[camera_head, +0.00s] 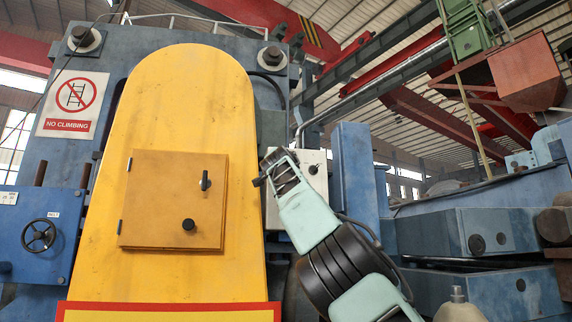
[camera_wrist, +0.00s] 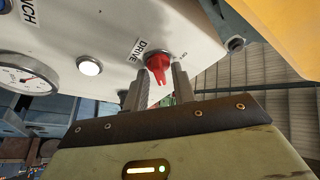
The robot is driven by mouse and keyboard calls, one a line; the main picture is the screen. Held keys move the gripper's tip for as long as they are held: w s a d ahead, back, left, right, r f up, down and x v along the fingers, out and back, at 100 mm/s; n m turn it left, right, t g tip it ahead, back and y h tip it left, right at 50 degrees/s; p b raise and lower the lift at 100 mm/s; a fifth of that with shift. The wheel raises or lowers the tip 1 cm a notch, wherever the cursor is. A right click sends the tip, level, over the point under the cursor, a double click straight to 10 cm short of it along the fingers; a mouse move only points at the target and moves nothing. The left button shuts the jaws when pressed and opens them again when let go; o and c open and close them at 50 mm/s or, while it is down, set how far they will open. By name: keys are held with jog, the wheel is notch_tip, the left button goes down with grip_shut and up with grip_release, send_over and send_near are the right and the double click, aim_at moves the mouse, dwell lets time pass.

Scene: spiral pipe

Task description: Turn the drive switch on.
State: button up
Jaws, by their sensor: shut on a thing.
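The drive switch (camera_wrist: 158,67) is a red knob on a white control box (camera_wrist: 100,32), beside a label reading DRIVE (camera_wrist: 137,50). My gripper (camera_wrist: 160,76) has its two fingers on either side of the red knob, shut on it. In the head view my gripper (camera_head: 270,172) reaches up against the white control box (camera_head: 314,170), to the right of the yellow cover. The switch itself is hidden there behind my gripper.
The white box also carries a round gauge (camera_wrist: 26,78) and a lit white button (camera_wrist: 89,66). A yellow cover (camera_head: 150,100) with a small door (camera_head: 160,200) stands close on the left. Blue machinery (camera_head: 480,235) fills the right.

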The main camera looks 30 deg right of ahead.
jog(key=shift+m, duration=0.4)
jog(key=o, duration=0.6)
jog(key=shift+o, duration=0.2)
jog(key=b+v, duration=1.4)
jog(key=v, duration=0.3)
jog(key=shift+a, duration=0.2)
